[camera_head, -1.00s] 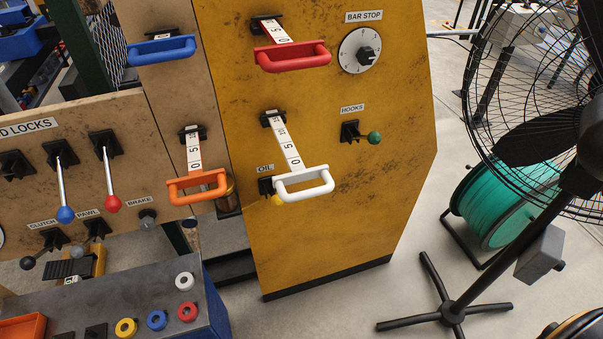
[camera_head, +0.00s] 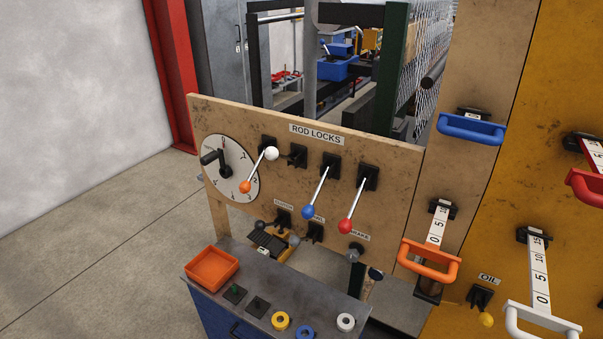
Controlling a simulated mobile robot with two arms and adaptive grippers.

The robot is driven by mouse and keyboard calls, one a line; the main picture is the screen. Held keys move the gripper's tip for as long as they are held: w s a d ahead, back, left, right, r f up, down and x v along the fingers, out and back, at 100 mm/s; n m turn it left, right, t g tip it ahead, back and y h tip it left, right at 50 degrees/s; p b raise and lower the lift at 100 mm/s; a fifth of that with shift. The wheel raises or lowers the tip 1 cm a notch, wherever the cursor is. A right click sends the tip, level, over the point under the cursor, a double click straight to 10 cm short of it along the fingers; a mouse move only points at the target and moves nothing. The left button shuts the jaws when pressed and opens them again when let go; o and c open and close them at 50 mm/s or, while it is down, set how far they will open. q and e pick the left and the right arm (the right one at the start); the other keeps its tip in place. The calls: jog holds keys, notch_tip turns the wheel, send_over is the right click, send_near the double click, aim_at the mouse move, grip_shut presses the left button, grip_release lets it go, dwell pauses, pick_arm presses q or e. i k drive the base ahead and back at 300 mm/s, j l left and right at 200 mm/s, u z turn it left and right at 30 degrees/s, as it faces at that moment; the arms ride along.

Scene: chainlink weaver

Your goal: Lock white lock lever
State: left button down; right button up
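The white lock lever's round white knob (camera_head: 271,153) shows on the wooden panel under the ROD LOCKS label (camera_head: 316,134). It sits just left of a black mount (camera_head: 297,156) and close to the top of the orange-knobbed lever; its rod is hard to make out. The orange lever (camera_head: 245,187), blue lever (camera_head: 308,212) and red lever (camera_head: 345,226) slant down and left from their mounts. Neither of my grippers is in view.
A round dial (camera_head: 228,171) is at the panel's left. Below stands a bench (camera_head: 262,306) with an orange tray (camera_head: 212,267) and coloured rings. Orange handle (camera_head: 428,262), blue handle (camera_head: 471,129) and white handle (camera_head: 541,322) stick out at right. Open floor (camera_head: 100,240) lies left.

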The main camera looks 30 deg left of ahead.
aim_at(271, 153)
jog(key=k+j+u, duration=0.15)
jog(key=u, duration=0.7)
